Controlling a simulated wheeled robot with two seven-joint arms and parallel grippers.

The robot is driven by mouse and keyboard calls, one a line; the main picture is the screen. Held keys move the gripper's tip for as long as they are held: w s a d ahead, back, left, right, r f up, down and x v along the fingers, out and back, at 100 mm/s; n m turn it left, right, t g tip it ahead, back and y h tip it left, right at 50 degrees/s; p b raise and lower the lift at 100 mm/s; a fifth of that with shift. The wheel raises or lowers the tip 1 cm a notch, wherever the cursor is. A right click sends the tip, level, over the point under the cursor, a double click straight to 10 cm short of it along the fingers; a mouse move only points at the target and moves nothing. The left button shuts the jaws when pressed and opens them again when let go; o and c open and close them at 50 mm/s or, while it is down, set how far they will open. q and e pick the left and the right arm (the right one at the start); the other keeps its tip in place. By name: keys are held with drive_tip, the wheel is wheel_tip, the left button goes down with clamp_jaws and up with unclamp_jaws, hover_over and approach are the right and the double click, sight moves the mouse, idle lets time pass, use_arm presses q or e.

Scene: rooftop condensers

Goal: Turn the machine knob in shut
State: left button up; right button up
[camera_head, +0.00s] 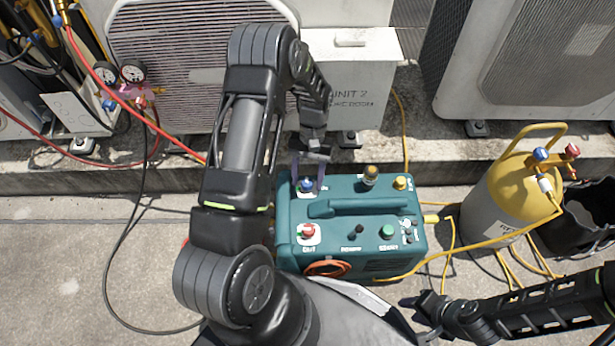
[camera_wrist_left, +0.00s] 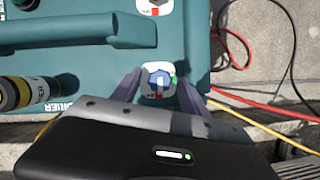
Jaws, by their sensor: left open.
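The teal recovery machine (camera_head: 350,208) stands on the ground below the condenser unit. A red knob (camera_head: 308,231) sits lower on the machine, above the word OUT. My right gripper (camera_head: 422,304) is right of the machine's front; its fingers are too small to read.
A yellow-topped gas cylinder (camera_head: 500,205) with blue and red valves stands at the right, with a black bucket (camera_head: 585,215) beside it. Yellow hoses lie across the ground there. Gauges (camera_head: 120,75) with red and black hoses hang at the left.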

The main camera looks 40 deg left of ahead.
sight(307, 181)
use_arm(q)
wheel_tip(307, 181, up, 10)
drive_tip(key=p, duration=0.3)
idle(0.3)
drive_tip(key=shift+s, duration=0.1)
idle(0.4)
